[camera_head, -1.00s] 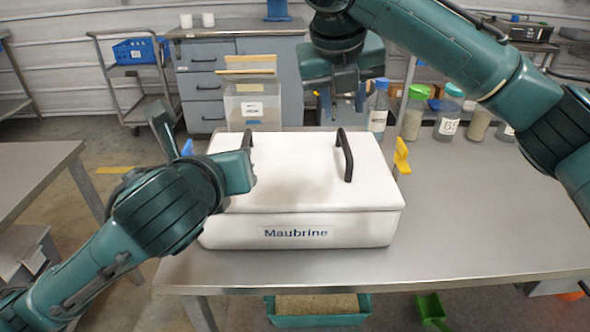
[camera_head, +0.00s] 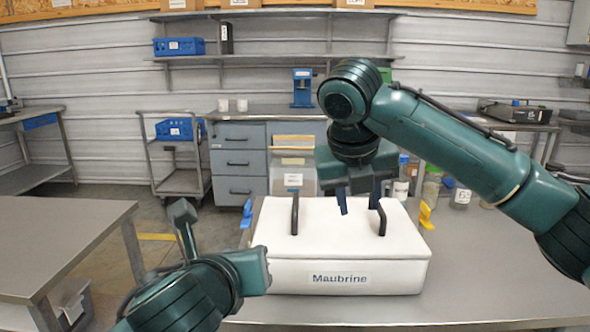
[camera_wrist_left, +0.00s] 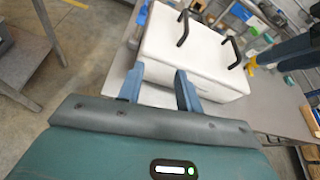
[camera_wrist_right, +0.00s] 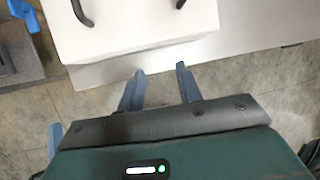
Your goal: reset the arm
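My right gripper (camera_head: 358,198) hangs over the back of the white box in the head view, fingers pointing down and apart. In the right wrist view its fingers (camera_wrist_right: 160,88) are spread with nothing between them. My left arm comes in at the lower left of the head view, beside the box's left end; its fingers are hard to make out there. In the left wrist view my left gripper (camera_wrist_left: 158,88) has its fingers apart and empty, with the box beyond them. The white lidded box (camera_head: 340,258), marked "Maubrine", stands on the table with two black handles upright.
A clear container (camera_head: 292,180) and several jars (camera_head: 430,188) stand behind the box. A yellow clip (camera_head: 426,214) and a blue clip (camera_head: 246,214) sit at its sides. The metal table (camera_head: 490,270) is bare on the right. Another table (camera_head: 60,235) stands at the left.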

